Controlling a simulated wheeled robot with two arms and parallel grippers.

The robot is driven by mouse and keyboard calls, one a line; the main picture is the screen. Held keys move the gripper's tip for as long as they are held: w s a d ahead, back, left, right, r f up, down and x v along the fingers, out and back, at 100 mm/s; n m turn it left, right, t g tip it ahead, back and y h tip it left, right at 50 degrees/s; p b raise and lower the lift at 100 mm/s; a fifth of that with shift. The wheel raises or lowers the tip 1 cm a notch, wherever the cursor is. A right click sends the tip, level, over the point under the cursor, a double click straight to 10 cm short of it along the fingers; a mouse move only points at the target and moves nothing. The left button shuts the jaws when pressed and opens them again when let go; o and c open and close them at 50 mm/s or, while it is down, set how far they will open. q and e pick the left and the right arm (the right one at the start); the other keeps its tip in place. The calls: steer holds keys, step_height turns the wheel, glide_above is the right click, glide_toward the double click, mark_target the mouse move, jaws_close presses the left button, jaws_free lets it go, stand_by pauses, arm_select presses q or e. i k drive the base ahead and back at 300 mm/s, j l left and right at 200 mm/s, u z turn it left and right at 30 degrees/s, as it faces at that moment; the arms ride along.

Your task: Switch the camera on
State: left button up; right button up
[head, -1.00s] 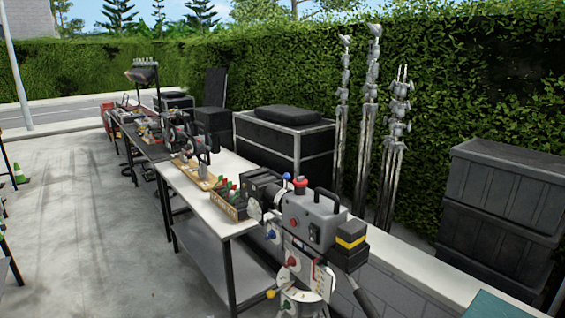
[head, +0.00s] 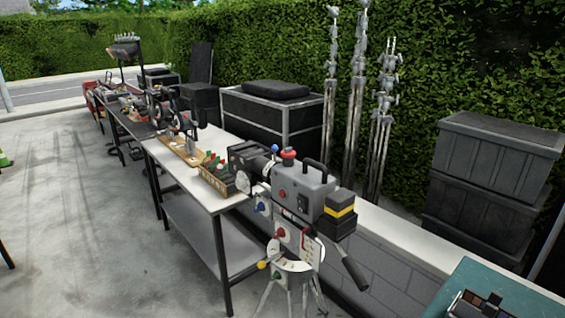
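A grey film camera (head: 296,188) with a black top handle stands on a tripod (head: 288,275) right of the middle. A black lens housing points to the left. A small red button and a dark switch plate (head: 303,203) are on its near side. A black block with a yellow stripe (head: 339,205) is at its rear. A black pan handle (head: 352,268) sticks out to the lower right. The switch's position is too small to tell. Neither of my grippers is in view.
A white-topped table (head: 205,195) stands left of the camera with a crate (head: 216,177) of coloured items. A low wall (head: 385,235) runs behind. A teal surface (head: 500,290) is at the lower right, near dark stacked cases (head: 495,165). Open pavement (head: 80,220) lies left.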

mark_target(301, 206)
steer(key=i+j+u, duration=0.25)
steer(key=i, duration=0.2)
steer(key=i+j+u, duration=0.1)
steer(key=i+u, duration=0.15)
steer(key=i, duration=0.15)
